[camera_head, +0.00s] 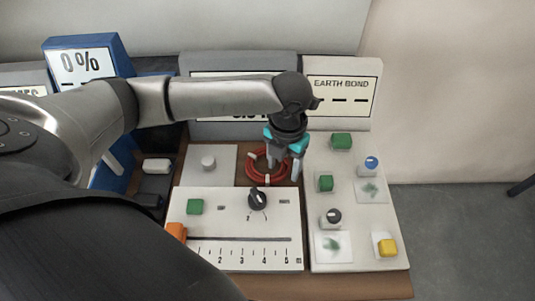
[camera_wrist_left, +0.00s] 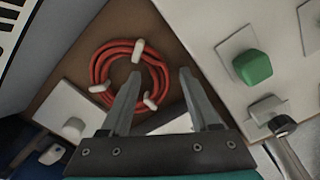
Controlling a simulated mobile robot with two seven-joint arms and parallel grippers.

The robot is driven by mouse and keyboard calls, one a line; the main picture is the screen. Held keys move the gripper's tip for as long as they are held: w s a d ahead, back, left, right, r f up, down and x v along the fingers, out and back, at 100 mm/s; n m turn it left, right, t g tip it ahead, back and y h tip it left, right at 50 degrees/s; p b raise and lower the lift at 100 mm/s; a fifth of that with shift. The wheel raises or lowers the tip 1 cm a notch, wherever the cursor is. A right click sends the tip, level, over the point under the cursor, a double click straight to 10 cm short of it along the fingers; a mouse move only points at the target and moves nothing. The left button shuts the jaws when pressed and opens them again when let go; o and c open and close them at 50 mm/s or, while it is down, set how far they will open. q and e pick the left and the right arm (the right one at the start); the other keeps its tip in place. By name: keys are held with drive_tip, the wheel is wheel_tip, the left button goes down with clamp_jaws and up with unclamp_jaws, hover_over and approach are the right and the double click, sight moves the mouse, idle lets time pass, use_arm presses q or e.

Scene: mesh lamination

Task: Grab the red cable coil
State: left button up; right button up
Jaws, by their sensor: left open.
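The red cable coil (camera_head: 257,173) lies on the brown table surface behind the white slider panel, partly covered by my left gripper in the head view. In the left wrist view the coil (camera_wrist_left: 97,62) is a ring of several loops with white clips on it. My left gripper (camera_head: 283,172) is over the coil and points down. In the wrist view its two fingers (camera_wrist_left: 160,75) are apart, with part of the coil showing between and beyond their tips. Nothing is held between them. I cannot tell how high the tips are above the coil. My right gripper is not in view.
A white panel with a dial and slider (camera_head: 230,257) stands in front of the coil. A panel with green, blue and yellow buttons (camera_head: 328,161) is to the right. A pale plate with a knob (camera_head: 222,152) is to the left. Display boxes, including EARTH BOND (camera_head: 342,84), stand behind.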

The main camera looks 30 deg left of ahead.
use_arm(q)
clamp_jaws()
idle(0.5)
